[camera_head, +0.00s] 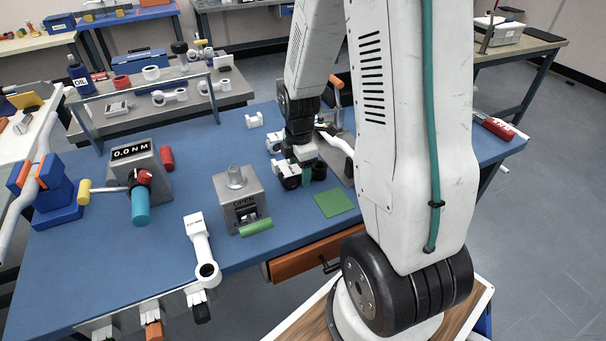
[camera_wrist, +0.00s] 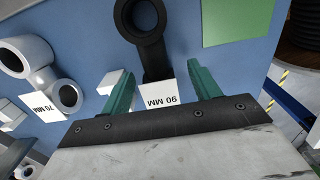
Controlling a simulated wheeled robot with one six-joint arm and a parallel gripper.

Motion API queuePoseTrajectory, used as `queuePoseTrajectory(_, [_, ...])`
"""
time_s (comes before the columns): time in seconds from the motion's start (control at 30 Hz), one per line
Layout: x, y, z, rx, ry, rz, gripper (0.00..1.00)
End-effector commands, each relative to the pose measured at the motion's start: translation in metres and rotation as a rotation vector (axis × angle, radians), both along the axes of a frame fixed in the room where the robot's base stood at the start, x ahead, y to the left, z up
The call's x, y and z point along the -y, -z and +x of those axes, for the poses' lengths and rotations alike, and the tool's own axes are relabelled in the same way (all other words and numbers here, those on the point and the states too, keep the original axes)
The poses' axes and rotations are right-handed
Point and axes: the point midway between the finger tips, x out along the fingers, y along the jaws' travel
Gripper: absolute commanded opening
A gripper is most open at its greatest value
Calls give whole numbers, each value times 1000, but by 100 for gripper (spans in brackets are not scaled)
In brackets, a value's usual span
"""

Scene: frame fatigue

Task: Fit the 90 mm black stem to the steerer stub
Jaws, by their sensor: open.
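The 90 mm black stem (camera_wrist: 154,62) lies on the blue bench top in the wrist view, with a ring at its far end and a white "90 MM" label at its near end. My gripper (camera_wrist: 160,70) is open, with one green finger on each side of the stem's labelled end. I cannot tell whether either finger touches it. In the head view my gripper (camera_head: 305,178) is low over the bench, partly hiding the stem. The steerer stub (camera_head: 236,177) stands upright on a grey fixture marked "OPEN", to the left of my gripper.
A white "70 MM" stem (camera_wrist: 45,83) lies left of the black one. A green square (camera_head: 333,203) is at the right. A torque tester (camera_head: 137,165) reading "0.0 NM" stands left of the fixture. A white stem-like part (camera_head: 199,243) lies at the front edge.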

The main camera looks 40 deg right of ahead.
Motion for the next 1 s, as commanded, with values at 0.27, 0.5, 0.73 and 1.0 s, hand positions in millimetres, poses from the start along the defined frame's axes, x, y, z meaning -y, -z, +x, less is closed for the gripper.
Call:
queuePoseTrajectory(0.27, [0, 0, 0, 0, 0, 0, 15])
queuePoseTrajectory(0.5, [0, 0, 0, 0, 0, 0, 11])
queuePoseTrajectory(0.73, [-2, -6, 1, 1, -3, 0, 11])
queuePoseTrajectory(1.0, [-7, -25, 2, 2, -11, -1, 11])
